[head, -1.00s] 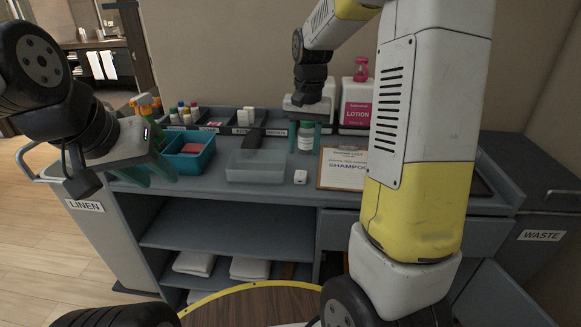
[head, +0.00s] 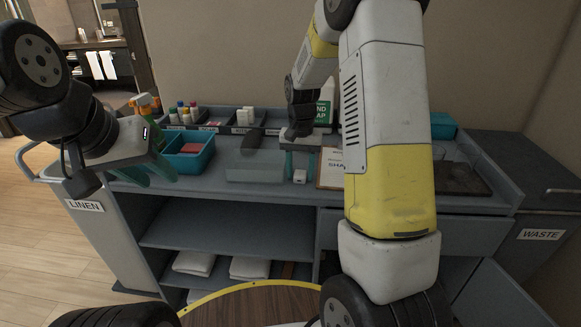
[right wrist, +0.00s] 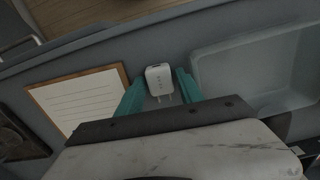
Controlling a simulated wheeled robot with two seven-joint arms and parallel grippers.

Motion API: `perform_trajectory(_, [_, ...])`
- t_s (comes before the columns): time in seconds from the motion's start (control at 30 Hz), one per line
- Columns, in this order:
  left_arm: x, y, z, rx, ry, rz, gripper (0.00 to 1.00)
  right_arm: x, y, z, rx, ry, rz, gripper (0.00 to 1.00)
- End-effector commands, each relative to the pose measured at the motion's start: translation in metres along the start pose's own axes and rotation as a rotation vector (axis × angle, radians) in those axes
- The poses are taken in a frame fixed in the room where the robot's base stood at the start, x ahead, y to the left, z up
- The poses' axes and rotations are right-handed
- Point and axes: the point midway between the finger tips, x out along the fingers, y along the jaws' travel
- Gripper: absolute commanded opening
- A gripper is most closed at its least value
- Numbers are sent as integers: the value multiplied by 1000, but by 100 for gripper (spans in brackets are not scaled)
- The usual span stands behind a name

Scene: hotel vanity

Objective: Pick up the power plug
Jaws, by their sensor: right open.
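The power plug (head: 300,176) is a small white block on the cart top, between the clear tray and the clipboard. In the right wrist view the plug (right wrist: 159,79) shows two metal prongs pointing toward my gripper. My right gripper (head: 301,165) is open just behind the plug. In the right wrist view its teal fingers (right wrist: 160,92) stand on either side of the plug, with small gaps; contact is not visible. My left gripper (head: 150,174) is open and empty at the left, in front of the blue bin.
The clear tray (head: 255,170) is close on the plug's left, and the clipboard (head: 330,172) on its right. A blue bin (head: 188,160) is further left. A divided organizer (head: 225,120) with bottles lines the back. A dark tray (head: 465,184) lies at the right.

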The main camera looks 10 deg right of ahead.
Motion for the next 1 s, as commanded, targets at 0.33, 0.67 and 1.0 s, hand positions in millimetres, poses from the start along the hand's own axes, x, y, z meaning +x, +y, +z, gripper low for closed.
perform_trajectory(0.33, [0,0,0,0,0,0,36,0,0,0,0,0,0,0])
perform_trajectory(0.67, [0,0,0,0,0,0,36,-3,0,0,0,1,0,0])
perform_trajectory(1.0, [0,0,0,0,0,0,36,-39,0,0,0,4,-2,0])
